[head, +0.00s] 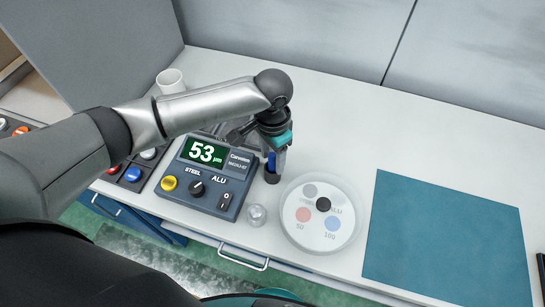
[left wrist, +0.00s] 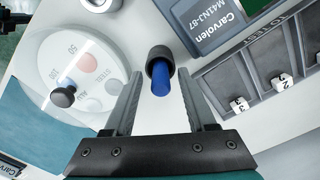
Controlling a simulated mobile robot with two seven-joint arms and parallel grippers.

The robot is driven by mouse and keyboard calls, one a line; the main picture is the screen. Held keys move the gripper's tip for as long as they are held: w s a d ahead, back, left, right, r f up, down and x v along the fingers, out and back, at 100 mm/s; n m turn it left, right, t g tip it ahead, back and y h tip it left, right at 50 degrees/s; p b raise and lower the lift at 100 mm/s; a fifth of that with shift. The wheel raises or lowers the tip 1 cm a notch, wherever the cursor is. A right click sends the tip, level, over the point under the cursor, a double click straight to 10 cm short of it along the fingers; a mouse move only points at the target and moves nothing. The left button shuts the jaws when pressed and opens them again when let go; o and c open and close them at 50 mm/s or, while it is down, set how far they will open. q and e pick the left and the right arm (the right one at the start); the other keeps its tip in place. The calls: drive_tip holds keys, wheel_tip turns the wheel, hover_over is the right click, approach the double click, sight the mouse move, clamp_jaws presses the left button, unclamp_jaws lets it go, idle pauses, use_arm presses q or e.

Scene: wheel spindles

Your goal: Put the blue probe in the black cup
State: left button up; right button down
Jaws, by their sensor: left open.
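The blue probe (head: 271,161) stands in the small black cup (head: 271,176), just right of the gauge box. In the left wrist view the blue probe (left wrist: 161,83) sticks out of the mouth of the black cup (left wrist: 160,62) towards the camera. Its lower part is hidden in the cup. My left gripper (head: 278,152) is over the cup. In the left wrist view my left gripper (left wrist: 159,76) is open, its fingers on either side of the probe, with visible gaps and no contact. My right gripper is not clearly in view.
The gauge box (head: 208,172) reads 53 µm. A round white plate (head: 318,236) with coloured discs and a black knob lies right of the cup. A clear dome-like piece (head: 256,214) is in front. A white cup (head: 170,80) stands behind. The teal mat (head: 447,240) is bare.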

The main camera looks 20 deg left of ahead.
use_arm(q)
wheel_tip(320, 180, up, 11)
drive_tip(key=shift+r+p, duration=0.2)
drive_tip(key=shift+p, duration=0.25)
idle(0.3)
